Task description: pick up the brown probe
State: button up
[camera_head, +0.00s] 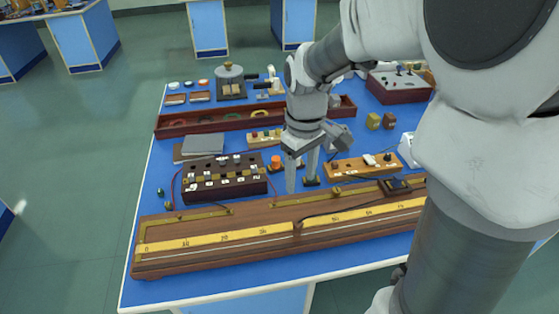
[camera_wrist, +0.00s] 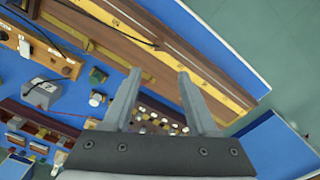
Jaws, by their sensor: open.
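My gripper (camera_head: 301,178) points down over the blue bench, behind the long wooden scale board (camera_head: 205,257). Its two fingers are apart with nothing between them; they also show in the wrist view (camera_wrist: 159,76). A small dark piece at the end of a black wire, possibly the brown probe (camera_head: 298,226), lies on the board near its middle. It is in front of and below my fingers, apart from them. In the wrist view a similar dark tip (camera_wrist: 156,46) shows beyond the fingertips. It is too small to identify surely.
A dark plug box (camera_head: 225,188) stands left of my gripper and a light wooden key box (camera_head: 362,167) to its right. An orange-topped piece (camera_head: 275,162) is close by on the left. A long dark tray (camera_head: 200,124) lies behind. Thin wires cross the board.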

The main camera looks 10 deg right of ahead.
aim_at(298, 223)
notch_tip(298, 223, down, 18)
jog(key=b, duration=0.2)
jog(key=shift+r+b, duration=0.25)
jog(key=shift+b, duration=0.1)
grip_shut()
dwell(0.4)
